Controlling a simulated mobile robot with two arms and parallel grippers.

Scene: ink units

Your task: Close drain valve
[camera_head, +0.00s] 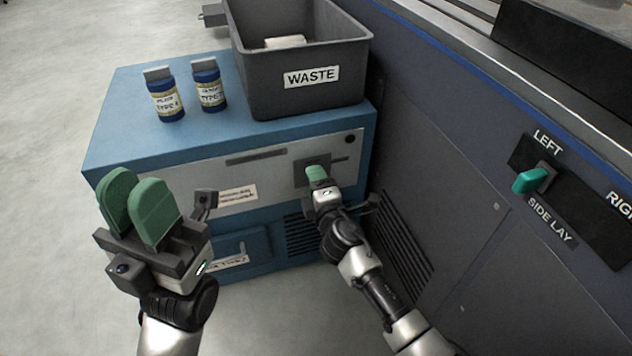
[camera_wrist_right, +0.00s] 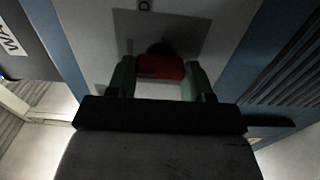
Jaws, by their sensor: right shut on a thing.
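The drain valve's red handle (camera_wrist_right: 160,67) shows in the right wrist view, on a grey plate (camera_wrist_right: 185,28) on the front of the blue cabinet. My right gripper (camera_wrist_right: 160,78) has its green fingers on either side of the handle and is shut on it. In the head view my right gripper (camera_head: 317,174) is at the plate on the cabinet front and hides the handle. My left gripper (camera_head: 138,208) is in front of the cabinet at the left, with its green fingers apart and nothing seen between them.
The blue cabinet (camera_head: 130,110) carries a dark bin labelled WASTE (camera_head: 350,85) and two blue bottles (camera_head: 165,95) (camera_head: 208,85). A dark machine panel on the right has a teal side lay switch (camera_head: 532,180). Floor (camera_head: 50,100) is clear at left.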

